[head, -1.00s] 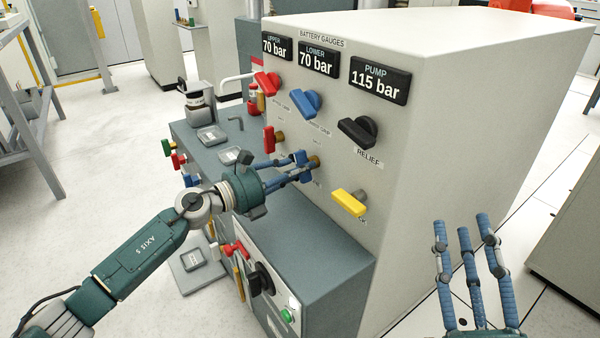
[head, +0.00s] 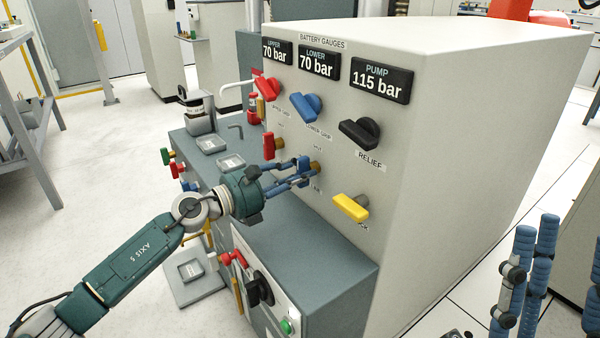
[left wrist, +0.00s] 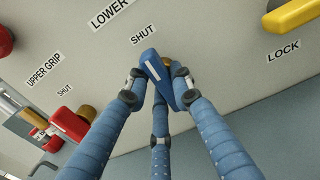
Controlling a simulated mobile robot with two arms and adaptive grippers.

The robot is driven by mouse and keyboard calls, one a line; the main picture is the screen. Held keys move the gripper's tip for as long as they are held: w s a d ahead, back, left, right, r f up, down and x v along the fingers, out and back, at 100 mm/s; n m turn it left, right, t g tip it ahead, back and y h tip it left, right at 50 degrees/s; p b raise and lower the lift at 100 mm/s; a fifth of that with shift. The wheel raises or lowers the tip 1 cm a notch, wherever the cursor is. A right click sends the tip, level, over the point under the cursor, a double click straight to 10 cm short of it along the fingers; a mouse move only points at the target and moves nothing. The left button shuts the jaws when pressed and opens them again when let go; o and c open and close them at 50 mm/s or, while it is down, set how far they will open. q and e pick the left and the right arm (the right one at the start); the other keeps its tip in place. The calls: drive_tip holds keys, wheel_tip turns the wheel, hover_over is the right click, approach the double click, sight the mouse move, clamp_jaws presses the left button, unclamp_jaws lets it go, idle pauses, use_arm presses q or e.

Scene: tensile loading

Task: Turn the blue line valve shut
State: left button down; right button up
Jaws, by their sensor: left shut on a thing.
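The blue line valve (head: 303,165) sticks out of the front panel on a brass stem, below and right of the red line valve. My left gripper (head: 300,172) reaches it from the left, with its blue fingers around the handle. In the left wrist view the blue handle (left wrist: 154,64), with a white stripe, lies slanted between the fingertips, which are shut on it. A SHUT label (left wrist: 143,34) sits just above it. The fingers hide part of the handle. My right gripper (head: 545,270) is at the lower right, its fingers spread and empty, partly cut off.
The red line valve (head: 268,146) is close on the left, the yellow lock handle (head: 350,207) below right. Blue (head: 304,106) and black (head: 359,133) knobs sit above. Gauges (head: 318,64) read 70, 70 and 115 bar. A grey bench (head: 300,240) lies below.

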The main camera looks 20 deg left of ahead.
use_arm(q)
drive_tip(key=shift+f, duration=0.1)
drive_tip(key=c, duration=1.5)
unclamp_jaws()
drive_tip(key=shift+s+a, duration=0.1)
drive_tip(key=v, duration=1.1)
drive_tip(key=shift+s+a, duration=0.3)
